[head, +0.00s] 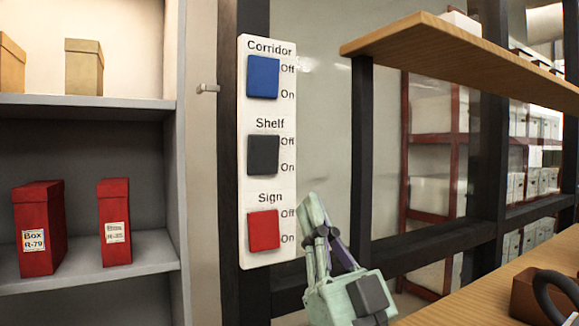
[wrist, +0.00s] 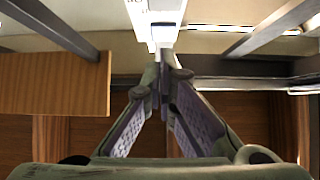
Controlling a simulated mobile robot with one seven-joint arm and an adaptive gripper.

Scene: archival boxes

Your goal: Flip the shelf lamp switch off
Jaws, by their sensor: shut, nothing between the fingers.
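A tall white switch panel (head: 268,105) is fixed to a dark post in the head view. Its middle switch, labelled Shelf, is a dark grey rocker (head: 263,155) with Off above and On below. A blue Corridor switch (head: 263,77) is above it and a red Sign switch (head: 263,230) is below it. My gripper (head: 309,200) is shut and empty, to the right of the panel's lower part, near the Sign switch's height and below the Shelf switch. In the wrist view my fingertips (wrist: 162,55) meet just below the panel's white end (wrist: 155,12). Contact cannot be told.
A grey shelf unit (head: 100,105) at left holds red boxes (head: 42,228) and tan boxes. A wooden shelf (head: 460,55) juts out at upper right. A wooden surface (head: 450,305) with a dark-handled object (head: 540,297) is at lower right. A small peg (head: 207,89) sticks out left of the panel.

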